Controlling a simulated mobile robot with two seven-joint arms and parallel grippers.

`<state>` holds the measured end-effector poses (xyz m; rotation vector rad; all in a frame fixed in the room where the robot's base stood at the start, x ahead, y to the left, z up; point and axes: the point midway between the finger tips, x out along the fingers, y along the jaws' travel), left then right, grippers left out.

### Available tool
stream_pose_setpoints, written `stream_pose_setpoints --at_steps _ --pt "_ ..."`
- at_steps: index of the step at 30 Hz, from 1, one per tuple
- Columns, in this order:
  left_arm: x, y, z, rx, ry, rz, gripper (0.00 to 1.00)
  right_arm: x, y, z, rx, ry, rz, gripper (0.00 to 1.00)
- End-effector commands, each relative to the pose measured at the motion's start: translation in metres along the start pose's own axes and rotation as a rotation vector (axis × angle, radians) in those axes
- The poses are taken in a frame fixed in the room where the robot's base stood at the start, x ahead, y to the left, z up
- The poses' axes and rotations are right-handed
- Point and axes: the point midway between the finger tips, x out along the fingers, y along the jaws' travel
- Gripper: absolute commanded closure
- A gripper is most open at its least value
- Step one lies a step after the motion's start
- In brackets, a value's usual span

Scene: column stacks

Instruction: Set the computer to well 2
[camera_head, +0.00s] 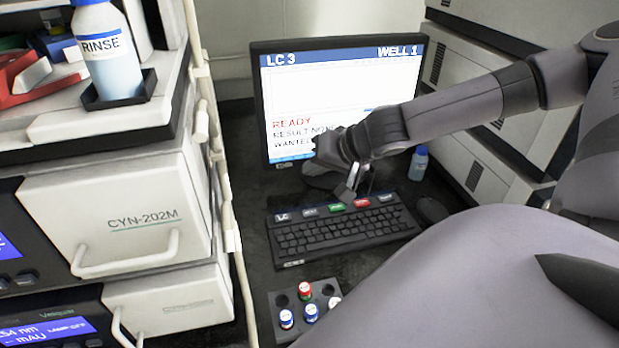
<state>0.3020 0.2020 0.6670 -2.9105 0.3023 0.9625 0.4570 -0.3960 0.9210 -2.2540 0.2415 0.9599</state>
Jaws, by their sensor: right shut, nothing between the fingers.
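The computer monitor (300,85) stands at the back of the bench. Its screen reads "LC 3", "WELL 1" at top right, "READY" in red, and "RESULT NONE"; the line starting "WANTED" is cut off by my arm. The keyboard (340,238) lies in front of it, with a row of labelled keys along its back edge, including a green key (337,207) and a red key (362,203). My right gripper (347,194) is shut and empty, fingers pointing down at the back row of the keyboard, close to the green and red keys. I cannot tell whether it touches. My left gripper is not in view.
A vial rack (322,291) with several capped vials sits in front of the keyboard. A mouse (432,209) and a small blue-capped bottle (418,163) are at right. A stack of instruments (120,215) with a RINSE bottle (106,52) stands left.

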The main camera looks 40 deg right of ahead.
Motion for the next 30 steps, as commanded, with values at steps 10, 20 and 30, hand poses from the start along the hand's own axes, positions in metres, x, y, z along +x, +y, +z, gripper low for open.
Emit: stream_pose_setpoints --at_steps 10,20,30 --pt "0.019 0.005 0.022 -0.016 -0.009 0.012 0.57 0.027 0.02 0.019 -0.002 0.0 0.001 1.0" --pt "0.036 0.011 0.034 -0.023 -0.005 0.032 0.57 0.053 0.039 0.039 0.001 0.0 0.0 1.0" --pt "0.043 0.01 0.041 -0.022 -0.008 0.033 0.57 0.061 0.045 0.045 0.0 0.0 0.0 1.0"
